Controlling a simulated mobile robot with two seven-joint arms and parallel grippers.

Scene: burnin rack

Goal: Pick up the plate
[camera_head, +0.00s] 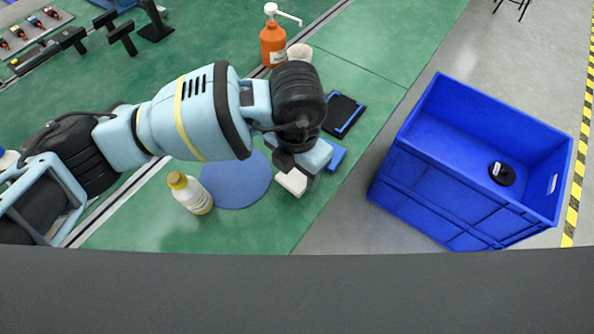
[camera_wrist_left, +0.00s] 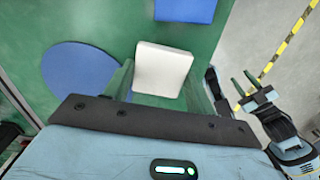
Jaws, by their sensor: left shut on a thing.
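The plate (camera_head: 292,181) shows as a small white square piece with rounded corners, below my left gripper (camera_head: 298,172) in the head view. In the left wrist view the same white plate (camera_wrist_left: 162,70) sits between the two fingers of my left gripper (camera_wrist_left: 160,92), which is shut on it.
A blue block (camera_head: 336,155), a black-blue tray (camera_head: 343,115), an orange pump bottle (camera_head: 273,42) and a cup (camera_head: 300,52) are behind. A blue crate (camera_head: 430,190) stands right.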

